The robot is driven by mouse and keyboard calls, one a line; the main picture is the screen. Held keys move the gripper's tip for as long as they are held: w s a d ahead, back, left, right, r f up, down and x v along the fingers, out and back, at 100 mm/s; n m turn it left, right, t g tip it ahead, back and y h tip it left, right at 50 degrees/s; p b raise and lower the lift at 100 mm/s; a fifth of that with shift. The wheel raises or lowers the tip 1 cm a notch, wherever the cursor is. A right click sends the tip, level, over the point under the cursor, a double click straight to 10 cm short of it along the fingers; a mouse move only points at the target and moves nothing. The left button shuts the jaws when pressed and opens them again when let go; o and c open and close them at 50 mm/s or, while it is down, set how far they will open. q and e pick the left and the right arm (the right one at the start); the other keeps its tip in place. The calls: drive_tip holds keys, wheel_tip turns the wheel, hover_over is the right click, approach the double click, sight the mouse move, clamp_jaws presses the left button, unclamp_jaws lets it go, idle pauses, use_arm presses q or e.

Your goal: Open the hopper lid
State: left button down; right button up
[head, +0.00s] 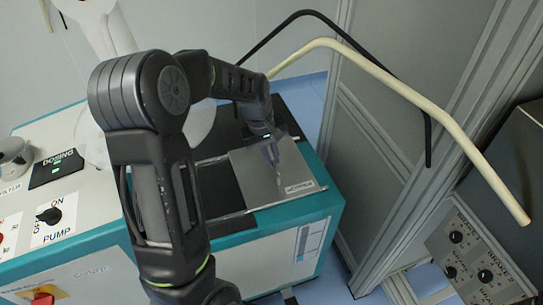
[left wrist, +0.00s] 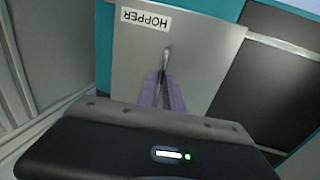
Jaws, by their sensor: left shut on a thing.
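The hopper lid (head: 262,182) is a flat grey metal plate on top of the teal-and-white machine. Its HOPPER label shows in the left wrist view, where the lid (left wrist: 205,55) fills the upper middle. A thin metal handle (left wrist: 167,56) stands up from the lid. My left gripper (head: 272,153) is over the lid, and in the left wrist view its purple fingers (left wrist: 163,92) are shut on the handle. The lid lies flat between metal rails, with a dark area (head: 213,190) to its left. My right gripper is not in view.
The machine top (head: 95,222) carries a pump switch (head: 49,215) and a dosing panel (head: 56,168) on the left. A cream bent bar (head: 400,85) and a dark bar cross above on the right. A control box with knobs (head: 480,255) stands at the lower right.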

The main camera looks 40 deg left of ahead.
sight(258, 177)
use_arm(q)
drive_tip(key=s+a, duration=0.2)
drive_tip(key=s, duration=0.1)
drive_tip(key=shift+s+a, duration=0.3)
drive_tip(key=shift+w, duration=0.1)
drive_tip(key=c, duration=1.5)
unclamp_jaws()
drive_tip(key=shift+d, duration=0.1)
wheel_tip(258, 177, up, 10)
drive_tip(key=shift+b, duration=0.35)
